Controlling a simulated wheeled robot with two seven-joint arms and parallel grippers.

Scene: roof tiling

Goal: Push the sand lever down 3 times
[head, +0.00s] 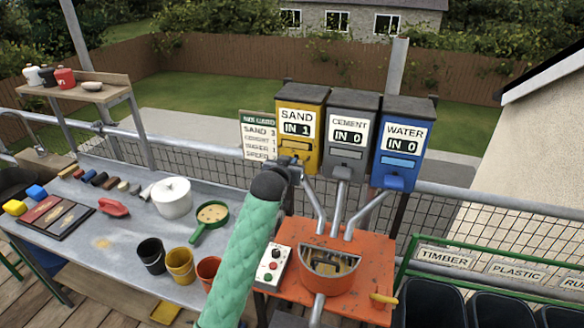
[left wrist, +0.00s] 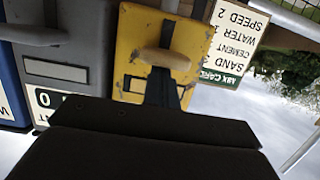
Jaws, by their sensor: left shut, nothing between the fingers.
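The yellow sand dispenser (head: 301,123) stands on the rail, and its display reads IN 1. Its lower front is mostly hidden by my left gripper (head: 292,163) in the head view. In the upside-down left wrist view the yellow front (left wrist: 135,52) shows with a tan bar-like lever (left wrist: 163,60) on it. My left gripper (left wrist: 165,90) is shut and empty, its dark fingertips close by the lever. I cannot tell whether they touch it. My right gripper is not in view.
The grey cement dispenser (head: 347,130) and blue water dispenser (head: 401,137) stand to the right, both reading IN 0. Chutes lead down to an orange mixer bowl (head: 327,280). A recipe card (head: 258,136) hangs at left. A workbench (head: 130,250) holds cups and tools.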

